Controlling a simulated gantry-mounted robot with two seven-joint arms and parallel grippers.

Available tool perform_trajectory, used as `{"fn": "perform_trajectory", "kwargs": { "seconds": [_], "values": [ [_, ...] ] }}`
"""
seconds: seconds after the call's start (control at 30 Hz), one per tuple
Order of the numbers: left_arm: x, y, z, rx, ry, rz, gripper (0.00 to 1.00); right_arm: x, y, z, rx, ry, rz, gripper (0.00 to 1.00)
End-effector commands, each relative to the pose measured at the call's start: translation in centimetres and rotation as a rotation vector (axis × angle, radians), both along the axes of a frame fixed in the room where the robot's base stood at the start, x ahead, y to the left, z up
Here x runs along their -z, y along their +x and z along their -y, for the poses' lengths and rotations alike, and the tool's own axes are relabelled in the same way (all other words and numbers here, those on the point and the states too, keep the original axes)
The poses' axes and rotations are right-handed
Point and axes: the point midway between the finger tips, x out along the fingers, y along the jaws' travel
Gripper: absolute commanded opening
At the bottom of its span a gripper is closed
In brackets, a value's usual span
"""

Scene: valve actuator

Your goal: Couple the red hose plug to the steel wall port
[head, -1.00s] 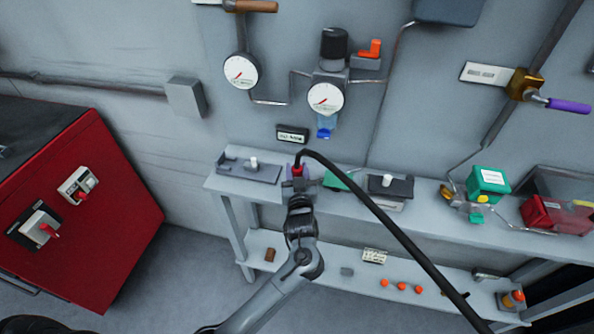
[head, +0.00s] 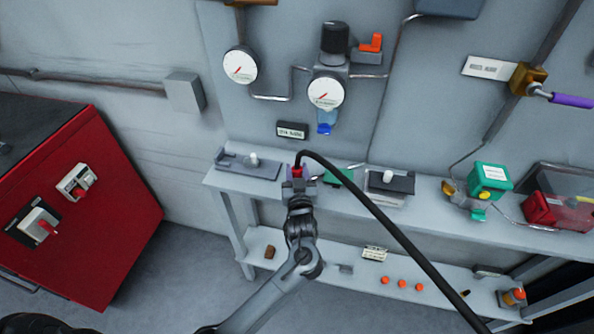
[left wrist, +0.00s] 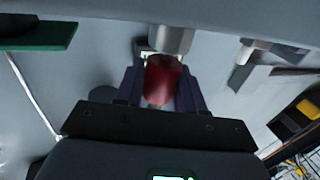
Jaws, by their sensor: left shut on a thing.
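My left gripper (head: 297,182) is shut on the red hose plug (head: 298,171), at the left part of the shelf's upper level by the wall. A black hose (head: 385,222) leaves the plug's top and arcs down to the right. In the left wrist view the red plug (left wrist: 161,82) sits between the dark jaws. A steel cylinder (left wrist: 172,39) lies in line with the plug, right at its far end. I cannot tell whether that is the wall port or part of the plug, nor whether they are joined. My right gripper is not in view.
Gauges (head: 326,90) and pipes hang above. A green box (head: 489,178) and red box (head: 553,212) stand at right, a red cabinet (head: 80,205) at left. The hose crosses in front of the shelf.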

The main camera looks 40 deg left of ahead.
Motion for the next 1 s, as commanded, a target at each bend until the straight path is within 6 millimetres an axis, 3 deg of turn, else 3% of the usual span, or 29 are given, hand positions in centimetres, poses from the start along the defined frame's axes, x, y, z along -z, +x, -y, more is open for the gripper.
{"fn": "perform_trajectory", "kwargs": {
  "seconds": [0.5,0.53,0.7,1.0],
  "values": [
    [1.2,0.0,0.0,0.0,0.001,0.002,0.03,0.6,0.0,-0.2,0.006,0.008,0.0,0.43],
    [1.2,0.0,0.0,0.0,0.001,0.002,0.4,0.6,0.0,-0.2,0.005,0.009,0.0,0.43],
    [1.2,0.0,0.0,0.0,0.001,0.002,0.66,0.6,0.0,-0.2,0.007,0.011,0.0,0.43],
    [1.3,0.0,0.0,0.0,0.0,0.0,0.68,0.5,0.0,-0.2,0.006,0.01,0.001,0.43]
  ]
}}
